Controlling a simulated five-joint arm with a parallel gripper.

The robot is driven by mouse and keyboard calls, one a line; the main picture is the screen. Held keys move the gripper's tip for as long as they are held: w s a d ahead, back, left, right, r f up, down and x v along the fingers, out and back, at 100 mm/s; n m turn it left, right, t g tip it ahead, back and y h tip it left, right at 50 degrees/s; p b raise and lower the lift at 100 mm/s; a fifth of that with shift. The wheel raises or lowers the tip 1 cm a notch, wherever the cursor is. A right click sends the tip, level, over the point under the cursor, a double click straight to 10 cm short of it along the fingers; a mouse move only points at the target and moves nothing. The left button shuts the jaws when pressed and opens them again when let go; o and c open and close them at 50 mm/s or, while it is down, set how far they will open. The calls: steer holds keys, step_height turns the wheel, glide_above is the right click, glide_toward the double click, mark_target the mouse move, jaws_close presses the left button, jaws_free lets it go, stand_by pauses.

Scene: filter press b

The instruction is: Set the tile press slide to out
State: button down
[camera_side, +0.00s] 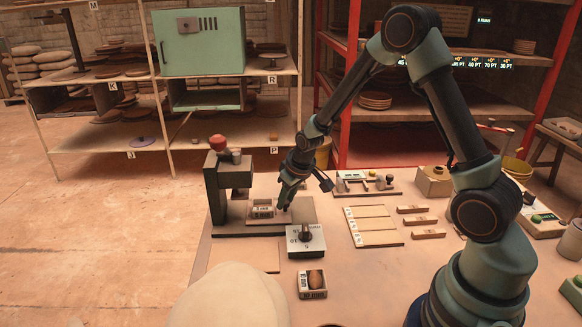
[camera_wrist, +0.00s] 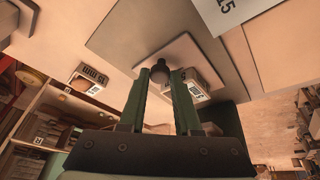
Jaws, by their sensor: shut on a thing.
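The green tile press (camera_side: 215,190) with a red knob on top stands at the left of the bench in the side view. Its slide (camera_side: 262,231) is a pale plate on a darker base to the right of the press frame. In the wrist view the slide (camera_wrist: 182,50) carries a dark round knob (camera_wrist: 160,70). My gripper (camera_wrist: 160,82) is shut on this knob. A small labelled box (camera_side: 262,209) sits on the slide beside my gripper (camera_side: 284,206); it also shows by the right finger (camera_wrist: 198,87). The knob is hidden in the side view.
A white-topped block marked with numbers (camera_side: 316,245) stands in front of the slide. A small box (camera_side: 312,291) with a brown round piece lies nearer. A slotted board (camera_side: 374,226) and several small bars (camera_side: 420,220) lie to the right. Shelves stand behind.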

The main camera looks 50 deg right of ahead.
steer(key=shift+s+d+r, duration=0.1)
steer(key=shift+s+d, duration=0.6)
steer(key=shift+d, duration=0.2)
steer(key=c, duration=0.9)
jaws_free()
steer(key=v, duration=1.2)
steer(key=shift+a, duration=0.2)
